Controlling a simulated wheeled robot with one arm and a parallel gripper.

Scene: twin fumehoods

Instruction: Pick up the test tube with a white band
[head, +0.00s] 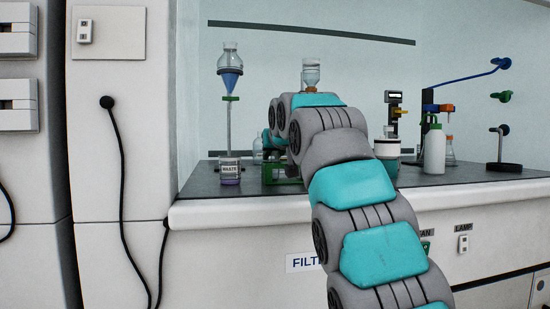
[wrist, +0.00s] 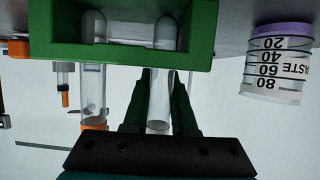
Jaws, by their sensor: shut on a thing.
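In the wrist view, which shows the scene upside down, my gripper (wrist: 162,90) is shut on a clear test tube (wrist: 160,100). The tube's rounded end is still within the green rack (wrist: 205,35). A pale part shows at the tube's end near my gripper's base, but I cannot tell clearly whether it is a white band. A second test tube (wrist: 93,80) with an orange band stands in the rack to the left, apart from my fingers. In the head view, the green rack (head: 285,180) shows partly behind my arm, which hides my gripper and the held tube.
A waste beaker (head: 230,170) stands beside the rack and shows in the wrist view (wrist: 275,70). A white bottle (head: 434,150) and other stands are to the right. The counter's front edge (head: 250,212) lies below my arm.

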